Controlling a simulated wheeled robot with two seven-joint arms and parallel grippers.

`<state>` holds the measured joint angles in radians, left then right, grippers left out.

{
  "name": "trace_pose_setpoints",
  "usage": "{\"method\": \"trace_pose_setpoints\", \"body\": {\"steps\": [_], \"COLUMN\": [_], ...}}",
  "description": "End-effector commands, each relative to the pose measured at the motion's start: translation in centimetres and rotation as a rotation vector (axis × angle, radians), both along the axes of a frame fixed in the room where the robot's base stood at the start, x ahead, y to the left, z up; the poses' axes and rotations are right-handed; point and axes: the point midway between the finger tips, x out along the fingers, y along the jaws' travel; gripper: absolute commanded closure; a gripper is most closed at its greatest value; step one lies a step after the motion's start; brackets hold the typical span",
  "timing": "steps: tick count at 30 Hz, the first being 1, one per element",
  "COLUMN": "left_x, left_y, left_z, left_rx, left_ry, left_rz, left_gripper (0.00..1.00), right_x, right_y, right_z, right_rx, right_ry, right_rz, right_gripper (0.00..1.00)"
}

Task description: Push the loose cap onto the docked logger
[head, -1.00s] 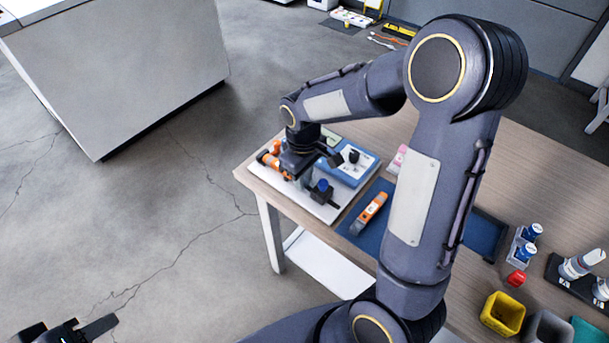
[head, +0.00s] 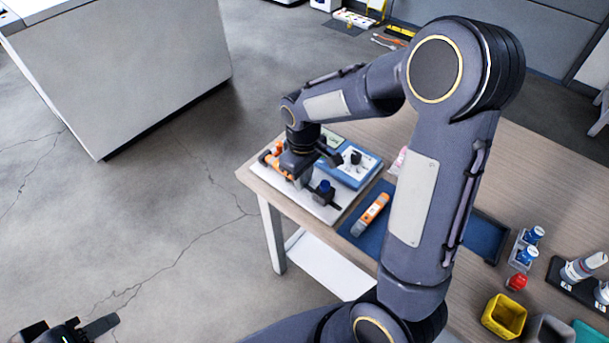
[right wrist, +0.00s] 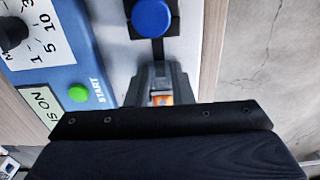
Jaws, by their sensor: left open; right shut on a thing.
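The orange docked logger (head: 270,162) lies on the white board at the table's left end. My right gripper (head: 300,182) is low over the board at the logger's near end and hides part of it. In the right wrist view its fingers (right wrist: 160,82) are close together, with a bit of orange and white between them. It is shut on what seems to be the loose cap, which is mostly hidden. Beside it stands a black bracket with a blue round knob (head: 325,186), also in the right wrist view (right wrist: 152,18). My left gripper (head: 72,331) is open, away from the table at lower left.
A blue instrument box (head: 350,172) with a green START button (right wrist: 78,93) stands close beside the gripper. Another orange device (head: 371,214) lies on a blue mat. A yellow bin (head: 503,316) and blue-capped bottles (head: 527,256) stand at right. My right arm hides the table's middle.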

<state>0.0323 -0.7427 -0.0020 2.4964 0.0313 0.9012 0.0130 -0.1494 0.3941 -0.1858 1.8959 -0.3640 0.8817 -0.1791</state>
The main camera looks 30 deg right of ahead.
Motion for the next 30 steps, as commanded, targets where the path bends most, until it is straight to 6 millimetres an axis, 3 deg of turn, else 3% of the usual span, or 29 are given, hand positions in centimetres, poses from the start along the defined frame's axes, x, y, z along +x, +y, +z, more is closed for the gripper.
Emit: {"method": "trace_pose_setpoints", "body": {"steps": [8,9,15,20,23,30], "left_x": [0.00,0.00,0.00,0.00,0.00,0.00], "left_y": [0.01,0.01,0.00,0.00,0.00,0.00], "left_z": [0.01,0.01,0.01,0.01,0.00,0.01], "left_rx": [0.000,0.000,0.000,0.000,0.000,0.000], "left_ry": [0.000,0.000,0.000,0.000,0.000,0.000], "left_rz": [0.000,0.000,0.000,0.000,0.000,0.000], "left_gripper": [0.58,0.58,0.58,0.58,0.58,0.58], "right_x": [-0.06,-0.06,-0.07,-0.07,-0.07,-0.06], "right_y": [-0.05,-0.05,-0.05,-0.04,-0.04,-0.04], "right_z": [0.03,0.03,0.02,0.01,0.00,0.01], "right_rx": [-0.001,-0.001,-0.001,-0.001,-0.001,-0.001], "right_ry": [0.002,0.002,0.002,0.002,0.002,0.002], "right_rz": [0.000,0.000,0.000,0.000,0.000,0.000], "right_gripper": [0.95,0.77,0.54,0.54,0.43,0.43]}}
